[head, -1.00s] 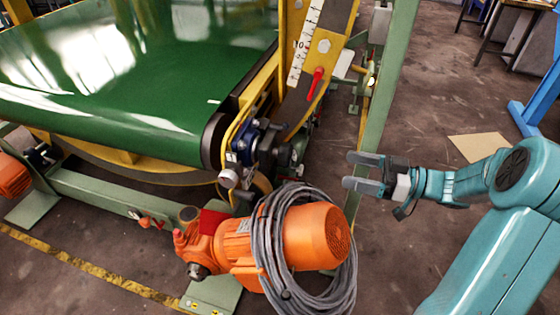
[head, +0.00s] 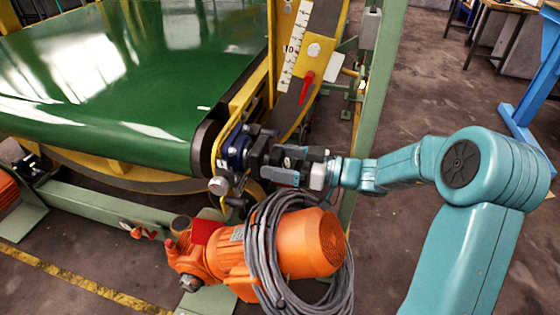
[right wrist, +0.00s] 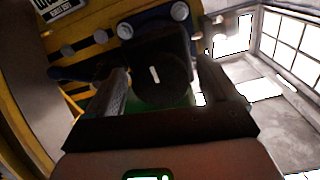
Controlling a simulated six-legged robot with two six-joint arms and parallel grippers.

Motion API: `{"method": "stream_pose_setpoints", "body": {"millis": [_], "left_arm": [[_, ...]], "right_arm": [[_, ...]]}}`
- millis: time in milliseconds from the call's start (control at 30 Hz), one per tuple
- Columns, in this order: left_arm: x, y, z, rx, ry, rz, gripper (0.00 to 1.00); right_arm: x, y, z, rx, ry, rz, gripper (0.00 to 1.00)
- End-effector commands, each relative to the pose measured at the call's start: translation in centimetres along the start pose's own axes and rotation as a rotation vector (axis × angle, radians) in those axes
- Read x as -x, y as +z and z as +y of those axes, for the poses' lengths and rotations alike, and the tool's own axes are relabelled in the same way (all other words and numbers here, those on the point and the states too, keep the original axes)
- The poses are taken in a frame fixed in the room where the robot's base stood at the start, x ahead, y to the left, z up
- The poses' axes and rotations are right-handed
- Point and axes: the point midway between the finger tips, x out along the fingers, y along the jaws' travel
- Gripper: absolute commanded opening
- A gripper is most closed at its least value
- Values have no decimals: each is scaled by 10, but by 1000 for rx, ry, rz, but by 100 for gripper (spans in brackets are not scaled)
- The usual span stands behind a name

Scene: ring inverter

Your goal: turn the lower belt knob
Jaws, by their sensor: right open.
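A dark round knob (right wrist: 160,82) with a short white mark sits between the fingers of my right gripper in the right wrist view. In the head view, the dark knob (head: 260,148) is at the end of the green belt's roller, beside a blue housing (head: 237,149), and partly hidden by the gripper. My right gripper (head: 270,166) is open at the knob, with one finger on each side of it; it also shows in the right wrist view (right wrist: 163,68). I cannot tell whether the fingers touch the knob. My left gripper is not in view.
An orange motor (head: 312,243) wrapped in a grey cable coil (head: 262,250) stands just below the gripper. A green post (head: 380,95) rises behind my right arm. A red lever (head: 306,86) and a scale (head: 294,45) are on the yellow frame above.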

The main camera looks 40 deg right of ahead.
Motion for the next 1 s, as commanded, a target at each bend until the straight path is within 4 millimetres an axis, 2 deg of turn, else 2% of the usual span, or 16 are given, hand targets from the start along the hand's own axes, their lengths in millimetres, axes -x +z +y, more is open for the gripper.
{"method": "stream_pose_setpoints", "body": {"millis": [200,367,400,733,1000], "left_arm": [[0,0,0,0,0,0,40],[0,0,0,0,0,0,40],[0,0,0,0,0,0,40],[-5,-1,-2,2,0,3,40],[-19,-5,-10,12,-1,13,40]], "right_arm": [[0,0,0,0,1,0,87],[0,0,0,0,0,0,35],[0,0,0,0,1,0,32],[0,1,0,-39,1,0,32],[0,4,0,-208,1,0,33]]}}
